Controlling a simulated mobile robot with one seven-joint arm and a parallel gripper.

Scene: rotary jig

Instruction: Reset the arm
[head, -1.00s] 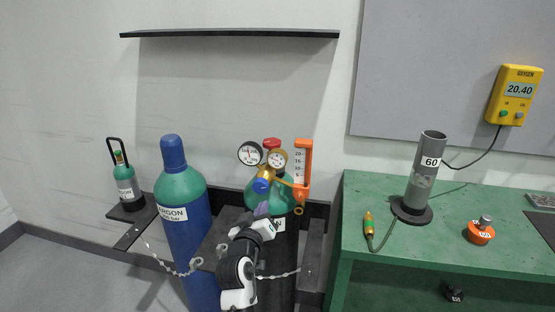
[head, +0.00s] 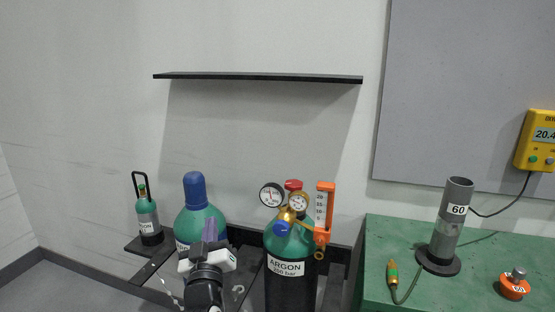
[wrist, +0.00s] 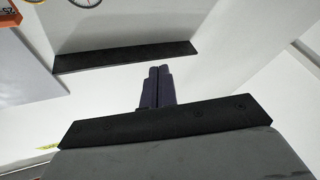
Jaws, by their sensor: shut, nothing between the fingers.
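My gripper (head: 210,231) is in the lower middle of the head view, in front of the blue-capped green cylinder (head: 200,222), and hides part of it. In the wrist view my gripper (wrist: 158,70) shows two dark fingers side by side, pressed together and empty. Beyond the fingertips are bare wall and the black shelf (wrist: 125,56). My gripper appears apart from the things around it.
An argon cylinder (head: 288,285) with two gauges, a blue knob and an orange flow meter (head: 323,214) stands to the right. A small bottle (head: 148,218) stands left. The green bench (head: 385,235) holds a grey tube (head: 450,225) and an orange weight (head: 514,286).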

